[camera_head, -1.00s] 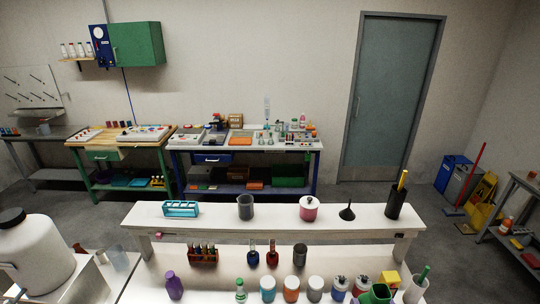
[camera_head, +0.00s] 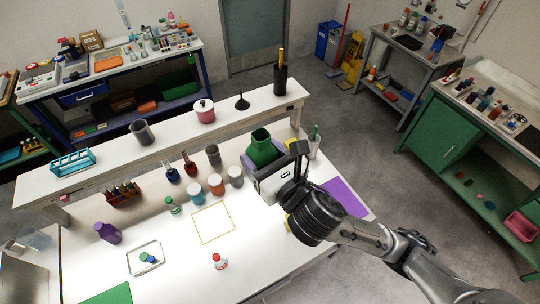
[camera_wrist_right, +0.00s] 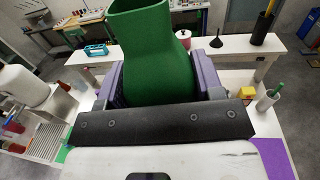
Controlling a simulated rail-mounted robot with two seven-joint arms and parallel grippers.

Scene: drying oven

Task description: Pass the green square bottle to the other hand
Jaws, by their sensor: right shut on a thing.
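The green square bottle (camera_head: 263,148) is upright, with its open mouth up, over the right end of the white bench in the head view. My right gripper (camera_head: 268,168) is shut on it from the near side. In the right wrist view the bottle (camera_wrist_right: 150,50) stands between the two purple-grey fingers (camera_wrist_right: 155,85), which grip its lower part. The gripper body hides the bottle's base, so I cannot tell how far it is above the bench. My left gripper is in neither view now.
Several jars, including an orange-and-white one (camera_head: 216,184), stand left of the gripper. A raised shelf (camera_head: 170,140) runs behind. A yellow-outlined square (camera_head: 213,222), a small tray (camera_head: 145,258) and a red-and-white bottle (camera_head: 219,261) lie nearer. A purple mat (camera_head: 345,198) is at right.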

